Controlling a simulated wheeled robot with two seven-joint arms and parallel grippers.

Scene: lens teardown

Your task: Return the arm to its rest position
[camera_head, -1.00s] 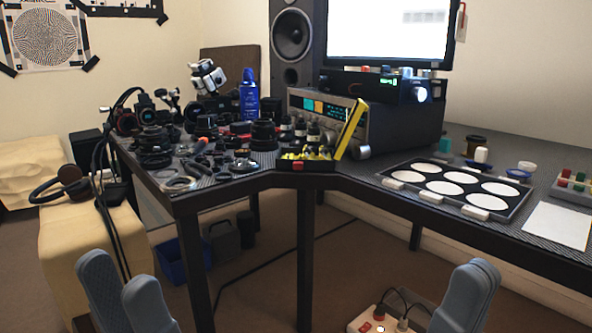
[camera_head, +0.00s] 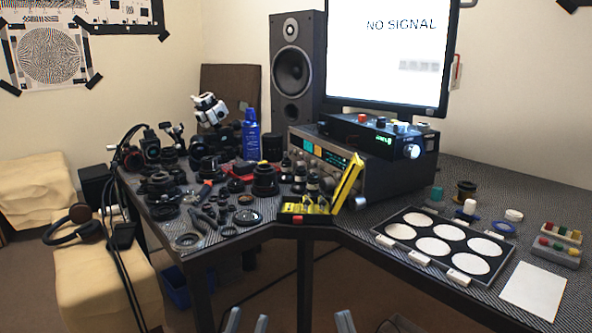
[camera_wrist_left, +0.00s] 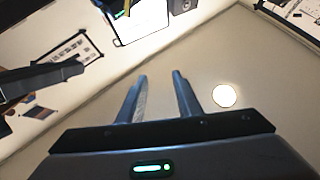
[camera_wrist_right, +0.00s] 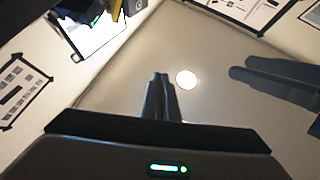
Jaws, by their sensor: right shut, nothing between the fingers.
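My left gripper (camera_head: 247,321) shows only its two fingertips at the bottom edge of the head view. In the left wrist view (camera_wrist_left: 157,76) its fingers stand apart with nothing between them. My right gripper (camera_head: 345,322) shows as one fingertip at the bottom edge, right of the left gripper. In the right wrist view (camera_wrist_right: 160,76) its fingers are together and empty. Both grippers are in front of the desk, apart from its objects. Both wrist cameras look upward at the walls and a round ceiling light (camera_wrist_right: 186,79). The rest of both arms is hidden in the head view.
The corner desk (camera_head: 345,262) holds several lens parts at left, a yellow-lidded box (camera_head: 347,183), an amplifier (camera_head: 365,165) and a speaker (camera_head: 298,65). A black tray with white discs (camera_head: 385,241) lies at right. The desk's front edge lies beyond the grippers.

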